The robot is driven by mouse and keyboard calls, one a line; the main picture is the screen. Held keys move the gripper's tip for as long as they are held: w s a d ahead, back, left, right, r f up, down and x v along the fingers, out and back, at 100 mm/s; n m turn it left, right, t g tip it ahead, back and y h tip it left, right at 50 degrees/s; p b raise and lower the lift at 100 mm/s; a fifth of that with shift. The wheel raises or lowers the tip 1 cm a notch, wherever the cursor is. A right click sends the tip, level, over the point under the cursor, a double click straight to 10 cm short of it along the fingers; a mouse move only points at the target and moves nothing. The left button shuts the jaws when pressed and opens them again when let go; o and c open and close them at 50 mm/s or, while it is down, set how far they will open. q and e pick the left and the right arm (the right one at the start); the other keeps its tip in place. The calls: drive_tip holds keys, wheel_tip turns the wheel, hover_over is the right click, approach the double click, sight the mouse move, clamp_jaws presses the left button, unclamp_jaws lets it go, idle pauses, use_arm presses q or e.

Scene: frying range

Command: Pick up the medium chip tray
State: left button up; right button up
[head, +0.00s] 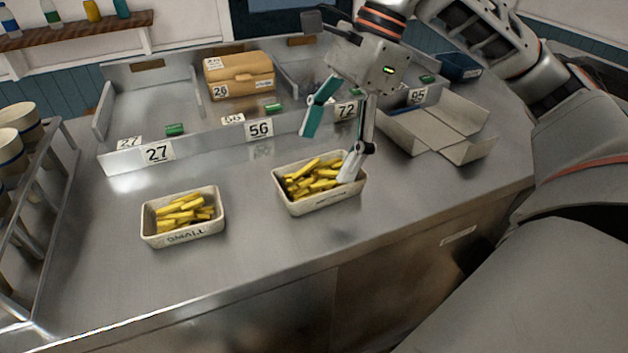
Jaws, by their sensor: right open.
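Two cream chip trays filled with yellow chips stand on the steel counter. One chip tray (183,238) is at the left, with dark lettering on its front. The other chip tray (325,203) is to its right and looks somewhat larger. I cannot tell from any label which is the medium one. My right gripper (328,154) is open above the right-hand tray. Its pale fingertip overlaps the tray's right end, and its teal finger hangs behind the tray's back rim. I cannot tell whether either finger touches it. My left gripper is out of view.
Behind the trays is a steel divider with number cards (158,152) and green pieces (175,129). A brown carton (238,76) sits behind it. An open cardboard box (440,128) is at right. A rack with cups (18,118) stands left. The front counter is clear.

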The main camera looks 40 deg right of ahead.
sight(312, 192)
drive_tip(key=x, duration=0.3)
drive_tip(key=b+x, duration=0.1)
drive_tip(key=shift+s+d+f, duration=0.15)
drive_tip(key=shift+d+f, duration=0.05)
drive_tip(key=shift+f, duration=0.3)
drive_tip(key=shift+a+f, duration=0.2)
drive_tip(key=shift+f, duration=0.15)
drive_tip(key=c, duration=1.4)
